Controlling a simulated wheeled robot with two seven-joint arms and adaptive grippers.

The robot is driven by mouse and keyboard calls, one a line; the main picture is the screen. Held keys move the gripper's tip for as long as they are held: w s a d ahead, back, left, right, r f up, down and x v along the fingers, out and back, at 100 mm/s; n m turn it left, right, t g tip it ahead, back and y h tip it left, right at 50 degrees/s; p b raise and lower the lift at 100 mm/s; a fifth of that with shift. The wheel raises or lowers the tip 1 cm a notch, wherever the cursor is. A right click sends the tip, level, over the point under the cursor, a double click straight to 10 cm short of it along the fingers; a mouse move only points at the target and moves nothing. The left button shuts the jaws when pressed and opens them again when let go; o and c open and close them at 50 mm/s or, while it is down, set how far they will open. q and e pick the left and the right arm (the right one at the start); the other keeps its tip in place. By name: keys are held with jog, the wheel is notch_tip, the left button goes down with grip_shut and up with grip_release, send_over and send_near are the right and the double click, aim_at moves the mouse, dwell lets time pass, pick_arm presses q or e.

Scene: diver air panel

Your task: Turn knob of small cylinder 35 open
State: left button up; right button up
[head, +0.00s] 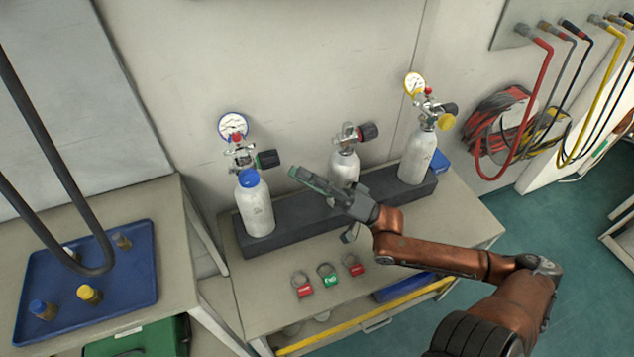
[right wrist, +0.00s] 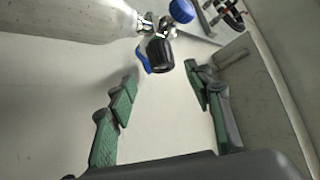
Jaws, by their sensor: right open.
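Three white cylinders stand in a dark rack (head: 300,224); I cannot read a number 35 on any. The left cylinder (head: 257,209) has a blue cap, a gauge and a dark knob (head: 267,159). The middle cylinder (head: 344,167) has a dark knob (head: 368,131) and no gauge; my right gripper partly hides it. The right cylinder (head: 417,157) has a yellow cap and a gauge. My right gripper (head: 322,204) is open and empty, in front of the rack. In the right wrist view, a black knob (right wrist: 160,55) shows beyond the open fingertips, apart from them. My left gripper is out of view.
Red, green and red ring tags (head: 327,277) lie on the bench front. A blue tray (head: 95,292) with small capped fittings is at left. Dark hose loops (head: 60,170) hang over it. Hoses (head: 535,110) hang on the right wall. The wall is close behind the cylinders.

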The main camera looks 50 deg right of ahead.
jog(key=v, duration=0.4)
jog(key=shift+s, duration=0.1)
